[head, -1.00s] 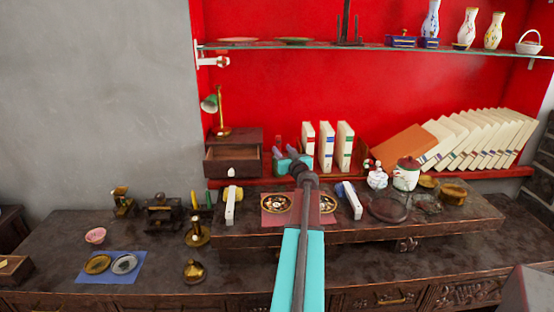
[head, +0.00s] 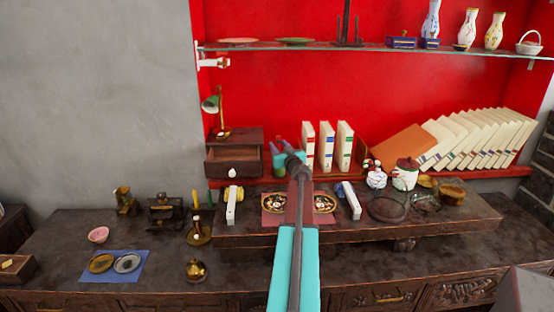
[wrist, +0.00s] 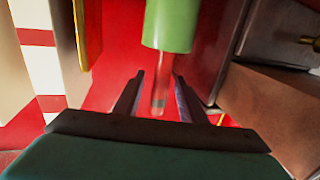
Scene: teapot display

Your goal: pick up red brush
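In the wrist view, a thin reddish, see-through-looking shaft (wrist: 159,88) with a grey band stands between the two fingers of my gripper (wrist: 158,76). I take it to be the red brush, though its colour blends with the red behind. Its far end meets a green cylinder (wrist: 172,25), which looks like a holder. My gripper is open, with a finger on each side of the shaft and gaps visible.
Upright books (head: 326,147) stand close to the right of my gripper. A small drawer cabinet (head: 234,140) with its drawer pulled out and a green lamp (head: 211,104) on it stand left. A glass shelf (head: 370,48) runs above. Low displays fill the raised board (head: 420,226).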

